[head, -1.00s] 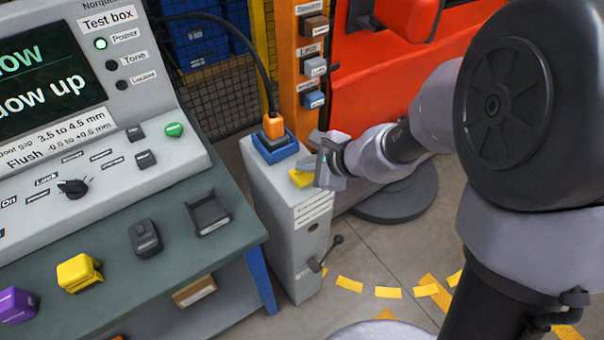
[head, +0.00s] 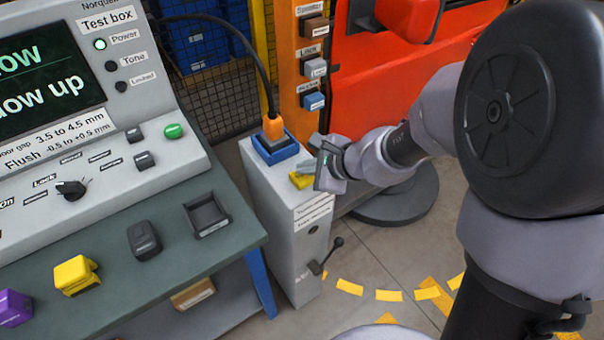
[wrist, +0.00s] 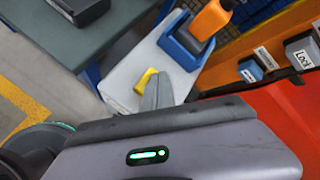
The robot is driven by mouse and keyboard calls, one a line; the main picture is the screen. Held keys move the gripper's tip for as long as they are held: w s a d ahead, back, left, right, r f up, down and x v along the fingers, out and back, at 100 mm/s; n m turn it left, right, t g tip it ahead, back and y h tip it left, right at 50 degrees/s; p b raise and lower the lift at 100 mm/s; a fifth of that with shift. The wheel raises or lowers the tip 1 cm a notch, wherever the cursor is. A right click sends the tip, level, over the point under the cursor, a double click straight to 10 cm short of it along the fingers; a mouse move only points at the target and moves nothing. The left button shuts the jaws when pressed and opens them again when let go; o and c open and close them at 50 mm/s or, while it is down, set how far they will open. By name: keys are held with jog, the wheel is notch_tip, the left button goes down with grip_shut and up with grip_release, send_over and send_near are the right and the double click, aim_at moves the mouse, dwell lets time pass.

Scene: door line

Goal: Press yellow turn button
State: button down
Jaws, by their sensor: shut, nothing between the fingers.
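The yellow button (head: 300,181) sits on top of the grey pedestal (head: 270,200), near its right edge. It also shows in the wrist view (wrist: 146,81). My gripper (head: 306,167) is shut and empty, reaching in from the right with its fingers over the pedestal top beside the button. In the wrist view the shut fingers (wrist: 158,91) lie just right of the button and cover part of its side. I cannot tell whether the fingertips touch it.
A blue holder (head: 272,150) with an orange plug (head: 273,127) and cable stands behind the button. A lever (head: 325,258) sticks out of the pedestal. The workbench (head: 185,245) is at left. An orange post (head: 301,50) and red door panel (head: 375,80) stand behind.

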aim_at(305, 177)
jog(key=shift+f, duration=0.2)
dwell(0.5)
jog(key=shift+r+p, duration=0.5)
jog(key=shift+r, duration=0.4)
jog(key=shift+r, duration=0.1)
notch_tip(305, 177, up, 5)
jog(key=p, duration=0.4)
